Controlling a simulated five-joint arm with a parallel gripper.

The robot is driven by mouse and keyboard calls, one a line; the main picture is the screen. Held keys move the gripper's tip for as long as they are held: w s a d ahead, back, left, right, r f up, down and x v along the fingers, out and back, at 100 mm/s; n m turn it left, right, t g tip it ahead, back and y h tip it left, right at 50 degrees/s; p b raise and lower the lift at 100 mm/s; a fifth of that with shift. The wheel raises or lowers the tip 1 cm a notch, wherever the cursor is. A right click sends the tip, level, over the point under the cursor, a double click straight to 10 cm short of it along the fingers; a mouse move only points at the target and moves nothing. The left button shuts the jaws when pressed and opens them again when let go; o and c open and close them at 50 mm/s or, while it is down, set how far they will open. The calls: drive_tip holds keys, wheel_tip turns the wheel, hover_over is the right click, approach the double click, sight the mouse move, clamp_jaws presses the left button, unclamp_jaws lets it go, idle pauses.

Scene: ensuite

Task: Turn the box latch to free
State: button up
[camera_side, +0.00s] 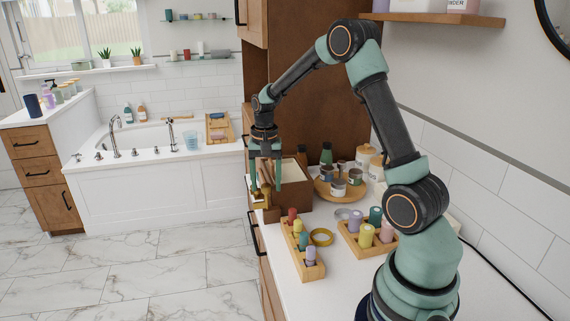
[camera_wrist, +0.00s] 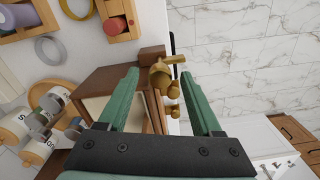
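A brown wooden box (camera_side: 293,203) with a pale inside stands near the counter's left edge; it also shows in the wrist view (camera_wrist: 103,83). A brass latch (camera_wrist: 165,82) with a knobbed handle is on the box's outer side, partly hidden by my fingers in the side view (camera_side: 261,196). My gripper (camera_side: 266,187) points down at the latch. In the wrist view its two green fingers (camera_wrist: 158,74) are spread apart with the latch between them. I cannot see either finger touching the latch.
A round wooden tray (camera_side: 333,197) with several jars stands right of the box. Two wooden racks of coloured bottles (camera_side: 314,268) (camera_side: 352,240) and a yellow ring (camera_side: 321,237) lie in front. Open floor (camera_side: 150,260) is beyond the counter edge.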

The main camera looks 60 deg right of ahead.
wheel_tip(320, 180, up, 12)
idle(0.6)
drive_tip(key=s+a+r+n+t, duration=0.1)
drive_tip(key=s+a+n+t, duration=0.1)
drive_tip(key=s+a+n, duration=0.4)
drive_tip(key=s+a+r+n+t, duration=0.1)
drive_tip(key=s+a+n+t, duration=0.2)
drive_tip(key=a, duration=0.8)
drive_tip(key=s+n, duration=0.2)
drive_tip(key=s, duration=0.1)
drive_tip(key=shift+s+a+n+t, duration=0.3)
drive_tip(key=shift+s+a+n, duration=0.05)
drive_tip(key=shift+s+n, duration=0.05)
drive_tip(key=shift+r, duration=0.15)
